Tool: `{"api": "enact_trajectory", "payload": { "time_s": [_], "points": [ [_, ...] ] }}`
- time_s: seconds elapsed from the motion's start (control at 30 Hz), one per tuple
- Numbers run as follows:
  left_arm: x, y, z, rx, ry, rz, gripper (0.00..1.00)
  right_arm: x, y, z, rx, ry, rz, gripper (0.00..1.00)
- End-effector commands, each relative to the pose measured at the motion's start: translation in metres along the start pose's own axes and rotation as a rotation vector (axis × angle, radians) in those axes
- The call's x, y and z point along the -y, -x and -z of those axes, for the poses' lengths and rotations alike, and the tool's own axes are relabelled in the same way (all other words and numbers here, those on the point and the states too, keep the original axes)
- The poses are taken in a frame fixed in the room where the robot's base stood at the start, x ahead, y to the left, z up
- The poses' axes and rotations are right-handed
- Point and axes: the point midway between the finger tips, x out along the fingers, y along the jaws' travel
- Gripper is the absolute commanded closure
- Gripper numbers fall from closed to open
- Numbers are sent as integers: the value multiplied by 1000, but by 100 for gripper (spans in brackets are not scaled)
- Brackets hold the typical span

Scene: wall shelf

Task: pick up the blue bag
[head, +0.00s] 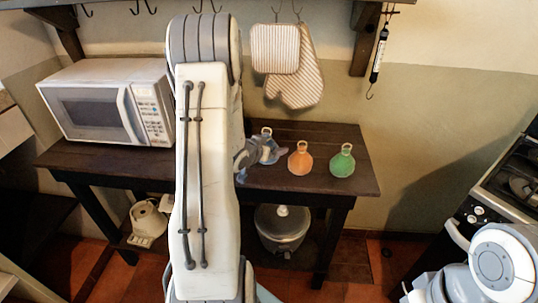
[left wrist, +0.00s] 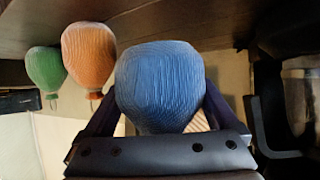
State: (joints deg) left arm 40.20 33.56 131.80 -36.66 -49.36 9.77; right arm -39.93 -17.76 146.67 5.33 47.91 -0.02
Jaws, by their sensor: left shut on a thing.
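The blue bag (head: 269,150) is at the left end of a row of bags on the dark wooden table, partly covered by my left gripper (head: 252,154). In the left wrist view the blue bag (left wrist: 160,85) fills the middle, between the two dark fingers of my left gripper (left wrist: 160,100), which is shut on it. I cannot tell whether the bag touches the table. My right gripper is not in view.
An orange bag (head: 301,160) and a green bag (head: 342,162) stand right of it on the table (head: 300,184). A microwave (head: 105,105) stands at the left. A striped mitt (head: 297,85) hangs behind. A stove (head: 510,180) is at the right.

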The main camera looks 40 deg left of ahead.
Motion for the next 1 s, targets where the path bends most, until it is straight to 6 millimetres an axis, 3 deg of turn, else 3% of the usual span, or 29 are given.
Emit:
{"api": "enact_trajectory", "payload": {
  "time_s": [0.03,0.43,0.6,1.0],
  "points": [
    [-13,6,2,1,-2,-6,73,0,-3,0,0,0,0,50],
    [-80,52,27,-2,-3,-6,73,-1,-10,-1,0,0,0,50],
    [-92,59,30,-1,-2,-3,73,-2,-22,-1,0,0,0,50],
    [-99,66,34,2,1,-3,73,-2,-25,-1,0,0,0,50]
  ]
}}
